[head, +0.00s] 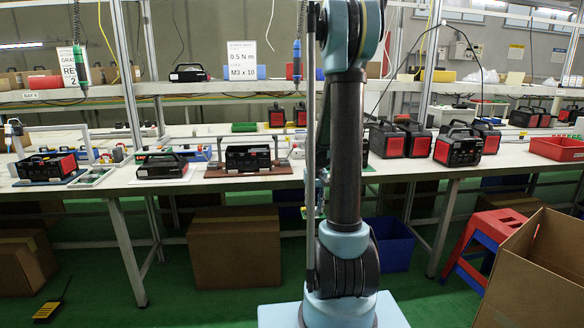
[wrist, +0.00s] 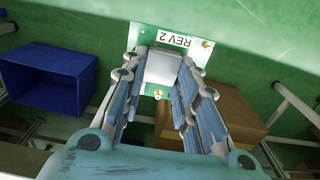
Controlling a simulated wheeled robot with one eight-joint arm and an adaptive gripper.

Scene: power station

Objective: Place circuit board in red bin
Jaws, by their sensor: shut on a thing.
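The circuit board (wrist: 150,34) is a green plate with a white "REV 2" label and a silver block, seen in the wrist view. My gripper (wrist: 163,68) is shut on it, with one finger on each side of the silver block. A red bin (head: 558,149) stands on the workbench at the far right of the head view, well apart from the gripper. Its inside shows little from this angle.
The long white workbench (head: 226,181) carries several black-and-red power stations (head: 458,145). A red stool (head: 487,238) and an open cardboard box (head: 538,275) stand at the right front. A blue bin (head: 388,244) and a cardboard box (head: 234,247) stand under the bench.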

